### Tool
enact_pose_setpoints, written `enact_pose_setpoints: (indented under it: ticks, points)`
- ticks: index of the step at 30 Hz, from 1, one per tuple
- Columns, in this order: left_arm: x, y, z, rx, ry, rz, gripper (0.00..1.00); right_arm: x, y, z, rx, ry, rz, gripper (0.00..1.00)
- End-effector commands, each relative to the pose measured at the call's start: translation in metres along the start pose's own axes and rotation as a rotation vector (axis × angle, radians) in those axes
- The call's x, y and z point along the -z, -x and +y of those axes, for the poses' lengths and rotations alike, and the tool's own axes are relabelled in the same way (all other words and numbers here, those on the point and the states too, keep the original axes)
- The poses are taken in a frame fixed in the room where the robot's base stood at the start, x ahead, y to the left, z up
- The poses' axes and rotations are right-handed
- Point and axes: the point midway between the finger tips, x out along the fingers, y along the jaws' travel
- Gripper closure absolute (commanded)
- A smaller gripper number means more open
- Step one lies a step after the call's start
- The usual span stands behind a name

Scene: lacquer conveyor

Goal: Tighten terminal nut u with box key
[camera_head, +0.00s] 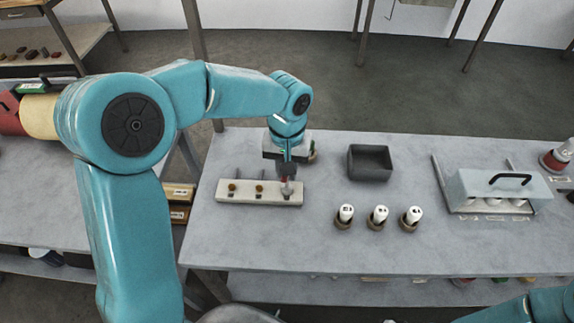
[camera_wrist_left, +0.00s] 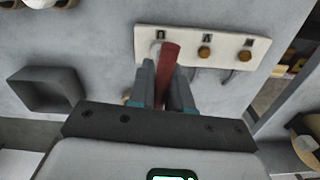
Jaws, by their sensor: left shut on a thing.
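My left gripper (camera_head: 287,172) is shut on the red-handled box key (camera_head: 288,182), which also shows in the left wrist view (camera_wrist_left: 169,60). The key points down, and its pale metal end is at the rightmost terminal of the white terminal block (camera_head: 246,199). The nut there is hidden by the key, so I cannot tell how it is seated. In the left wrist view the mark beside this terminal looks like an upturned U. Brass nuts show at the middle terminal (camera_head: 259,189) and left terminal (camera_head: 232,187). My right gripper is out of view.
A dark grey bin (camera_head: 369,163) stands right of the block. Three white labelled cylinders in brown bases, one being the middle cylinder (camera_head: 378,216), stand in front of it. A pale handled case (camera_head: 500,188) is farther right. The table (camera_head: 300,235) is clear in front of the block.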

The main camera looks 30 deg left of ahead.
Motion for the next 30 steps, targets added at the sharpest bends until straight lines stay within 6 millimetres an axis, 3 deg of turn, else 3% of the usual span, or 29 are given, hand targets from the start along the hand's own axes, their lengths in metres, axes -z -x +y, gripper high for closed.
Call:
enact_pose_setpoints:
  ticks: [7, 14, 22, 30]
  points:
    - [0.0, 0.0, 0.0, 0.0, -0.012, 0.0, 1.0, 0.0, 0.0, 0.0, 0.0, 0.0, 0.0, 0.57]
    - [0.0, 0.001, 0.0, 0.001, -0.234, 0.0, 1.0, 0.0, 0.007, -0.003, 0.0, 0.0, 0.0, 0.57]
    - [0.0, 0.0, 0.0, 0.001, -0.252, 0.001, 1.0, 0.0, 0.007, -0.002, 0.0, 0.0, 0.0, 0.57]
    - [0.0, 0.001, 0.0, 0.002, -0.488, 0.002, 1.0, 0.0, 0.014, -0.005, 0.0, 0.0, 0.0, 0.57]
